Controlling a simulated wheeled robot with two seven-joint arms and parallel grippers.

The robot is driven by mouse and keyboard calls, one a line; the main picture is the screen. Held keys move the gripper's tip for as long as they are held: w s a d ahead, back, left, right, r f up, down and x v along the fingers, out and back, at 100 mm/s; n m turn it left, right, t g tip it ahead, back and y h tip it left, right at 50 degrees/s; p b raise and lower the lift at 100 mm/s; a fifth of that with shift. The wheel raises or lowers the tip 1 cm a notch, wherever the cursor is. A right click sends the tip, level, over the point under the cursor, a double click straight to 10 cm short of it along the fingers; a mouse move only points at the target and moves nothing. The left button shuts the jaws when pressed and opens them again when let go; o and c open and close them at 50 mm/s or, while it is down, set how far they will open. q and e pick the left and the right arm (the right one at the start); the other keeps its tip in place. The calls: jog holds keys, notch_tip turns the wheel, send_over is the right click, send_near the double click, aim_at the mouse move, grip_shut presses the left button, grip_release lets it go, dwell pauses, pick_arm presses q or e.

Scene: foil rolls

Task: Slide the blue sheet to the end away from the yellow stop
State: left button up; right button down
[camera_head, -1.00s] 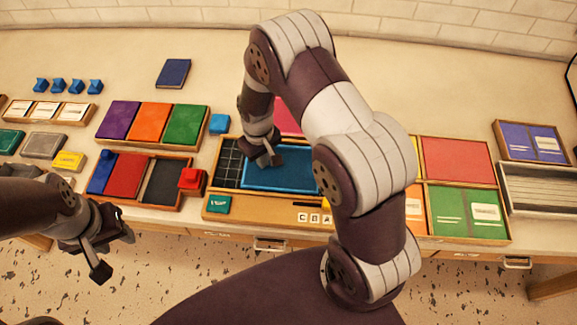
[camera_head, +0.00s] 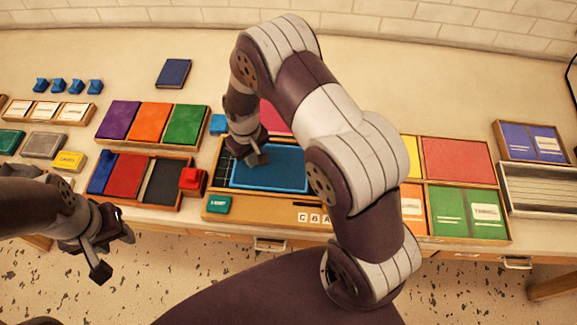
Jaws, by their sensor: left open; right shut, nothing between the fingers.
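The blue sheet (camera_head: 270,178) lies flat in a shallow wooden tray (camera_head: 215,188), with a strip of dark gridded floor (camera_head: 223,165) showing at its left. My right gripper (camera_head: 257,159) is shut and empty, its fingertips at the upper left part of the sheet. I cannot tell whether they press on it. My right arm hides the tray's right part. I cannot make out a yellow stop for certain; a yellow patch (camera_head: 411,155) shows just right of the arm. My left gripper (camera_head: 113,254) is open and empty, in front of the table's near edge.
A teal block (camera_head: 217,205) and letter tiles (camera_head: 315,218) lie along the tray's front. Red (camera_head: 457,160) and green (camera_head: 464,212) panels lie to the right. A dark blue book (camera_head: 173,73) lies at the back.

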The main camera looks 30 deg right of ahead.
aim_at(231, 164)
jog(key=shift+w+a, duration=0.2)
jog(key=shift+a, duration=0.05)
jog(key=shift+w+a, duration=0.4)
jog(key=shift+a, duration=0.2)
jog(key=shift+w+a, duration=0.35)
jog(key=shift+a, duration=0.2)
jog(key=shift+w+a+f+b, duration=0.1)
jog(key=shift+w+a+b, duration=0.15)
jog(key=shift+a, duration=0.3)
jog(key=shift+w+a+b, duration=0.15)
jog(key=shift+w+a, duration=0.2)
jog(key=shift+a, duration=0.2)
notch_tip(231, 164, up, 8)
jog(key=p, duration=0.6)
jog(key=shift+w, duration=0.1)
